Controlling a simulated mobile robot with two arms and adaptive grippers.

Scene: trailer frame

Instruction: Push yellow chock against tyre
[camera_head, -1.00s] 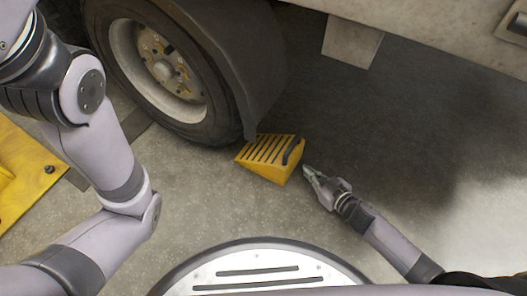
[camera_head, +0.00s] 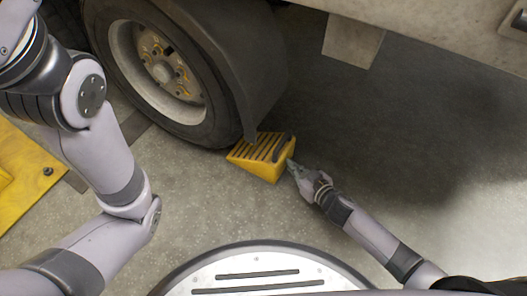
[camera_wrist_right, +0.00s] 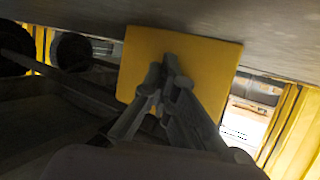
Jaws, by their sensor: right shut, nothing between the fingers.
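The yellow chock (camera_head: 262,167) lies on the floor just right of the tyre (camera_head: 205,128), with dark grooves on its sloped face and a dark handle on top. Its tapered end points toward the tyre; the mudguard hangs over that spot, and I cannot tell whether they touch. My right gripper (camera_head: 292,166) is shut and empty, its fingertips at the chock's tall back face. In the right wrist view the shut fingers (camera_wrist_right: 168,68) are in front of the flat yellow back of the chock (camera_wrist_right: 205,65). My left arm shows at the left, but its gripper is out of view.
The trailer body (camera_head: 440,25) overhangs the floor at the top, with a grey flap (camera_head: 352,42) hanging from it. A yellow plate (camera_head: 25,180) lies at the far left. The floor right of my right arm is clear.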

